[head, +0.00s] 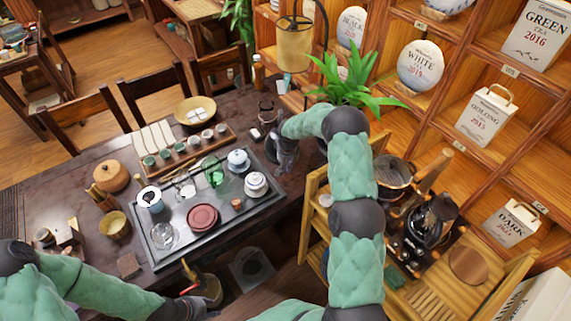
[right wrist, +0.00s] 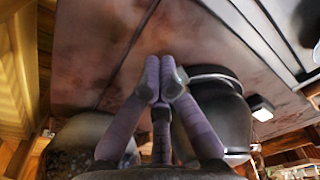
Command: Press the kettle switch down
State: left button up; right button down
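My right gripper (head: 285,156) reaches down at the right end of the dark table. In the right wrist view its purple-grey fingers (right wrist: 162,82) are drawn together at the tips, with nothing seen between them. Beside them is a rounded black body with a pale rim (right wrist: 215,125), which looks like the kettle. A small white-topped piece (right wrist: 262,108) shows at its right; I cannot tell whether it is the switch. In the head view my gripper hides most of this spot. My left gripper (head: 203,291) is low at the table's front edge, its fingers unclear.
A tea tray (head: 265,203) with cups and a red-brown tea cake (head: 203,217) lies left of my right gripper. A green plant (head: 350,88) and shelves stand behind. A wooden side stand with a black-and-glass appliance (head: 432,218) is at right.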

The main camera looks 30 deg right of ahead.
jog(key=shift+f, duration=0.1)
notch_tip(320, 180, up, 12)
jog(key=s, duration=0.1)
jog(key=shift+a, duration=0.2)
dwell(0.3)
jog(key=shift+f, duration=0.1)
dwell(0.4)
